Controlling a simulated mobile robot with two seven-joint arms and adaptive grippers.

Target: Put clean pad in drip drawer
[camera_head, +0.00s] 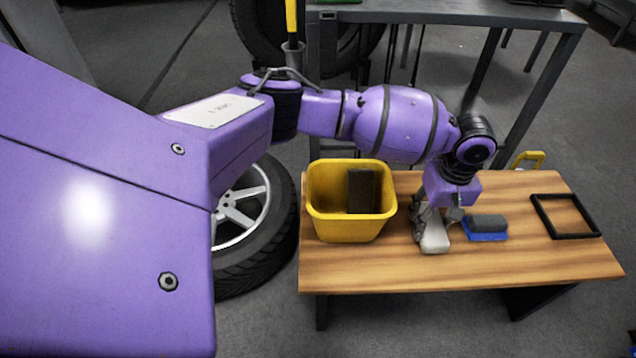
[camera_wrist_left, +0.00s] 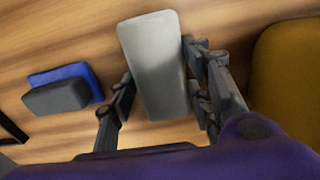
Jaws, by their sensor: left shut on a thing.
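A pale grey-white pad (camera_head: 435,237) is at the wooden table, between the yellow bin and a blue-grey block. My left gripper (camera_head: 432,218) reaches down over it from above. In the left wrist view the pad (camera_wrist_left: 155,65) sits lengthwise between the two fingers, and the left gripper (camera_wrist_left: 160,75) is shut on its sides. I cannot tell whether the pad still touches the tabletop. I cannot make out a drip drawer for certain in either view. My right gripper is not in view.
A yellow bin (camera_head: 350,228) holding a dark block (camera_head: 363,190) stands left of the pad. A blue-and-grey block (camera_head: 486,227) lies close on the right. A black frame (camera_head: 567,234) lies farther right. A grey metal bench (camera_head: 450,12) and wheels (camera_head: 250,230) surround the wooden table (camera_head: 450,275).

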